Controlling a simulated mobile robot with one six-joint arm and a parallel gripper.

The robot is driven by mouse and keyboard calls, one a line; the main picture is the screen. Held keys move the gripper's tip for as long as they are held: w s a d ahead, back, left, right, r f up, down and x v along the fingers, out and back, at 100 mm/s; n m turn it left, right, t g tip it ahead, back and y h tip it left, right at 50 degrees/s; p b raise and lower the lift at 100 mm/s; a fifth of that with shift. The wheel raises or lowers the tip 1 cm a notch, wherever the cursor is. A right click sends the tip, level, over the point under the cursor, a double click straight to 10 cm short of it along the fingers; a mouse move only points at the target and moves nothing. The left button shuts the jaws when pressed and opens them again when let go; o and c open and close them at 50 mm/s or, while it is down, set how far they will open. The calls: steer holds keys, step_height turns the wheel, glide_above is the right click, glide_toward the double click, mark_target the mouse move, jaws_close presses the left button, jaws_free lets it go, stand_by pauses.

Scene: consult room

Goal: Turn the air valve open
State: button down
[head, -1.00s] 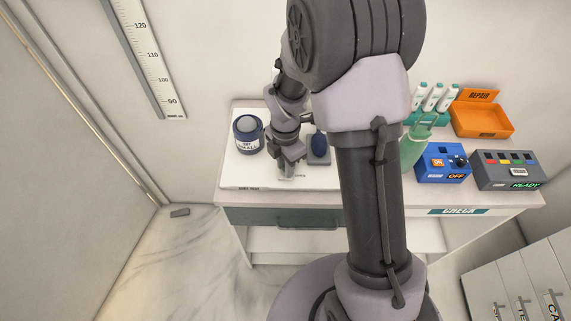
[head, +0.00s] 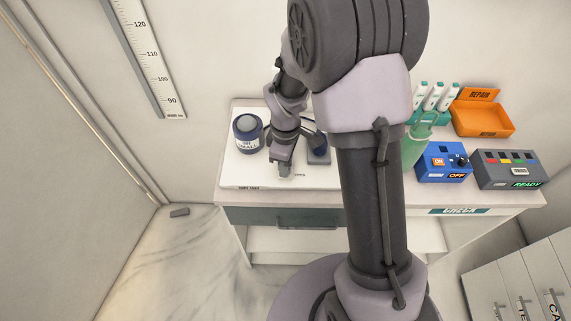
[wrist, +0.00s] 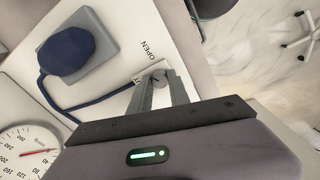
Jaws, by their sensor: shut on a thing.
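The air valve (wrist: 159,78) shows in the wrist view as a small round grey knob on the white board, beside the printed word OPEN (wrist: 148,50). My gripper (wrist: 163,86) is shut on the knob, one finger on each side of it. In the head view my gripper (head: 281,169) points down at the front part of the board (head: 245,176). The fingers and arm hide most of the valve there. A second label beside the knob is partly covered by the fingers.
A dark blue bulb (wrist: 68,50) with a tube sits on a grey block near the valve. A dial gauge (wrist: 28,152) lies at lower left. A blue cuff roll (head: 247,133) stands left of my gripper. A blue box (head: 444,162) stands to the right.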

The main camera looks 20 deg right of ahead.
steer(key=m, duration=0.5)
steer(key=shift+m+b, duration=0.3)
steer(key=shift+b, duration=0.1)
stand_by(0.4)
steer(key=c, duration=1.2)
jaws_free()
steer(key=shift+c, duration=0.2)
step_height(320, 180, up, 18)
steer(key=p, duration=0.5)
steer(key=shift+f, duration=0.25)
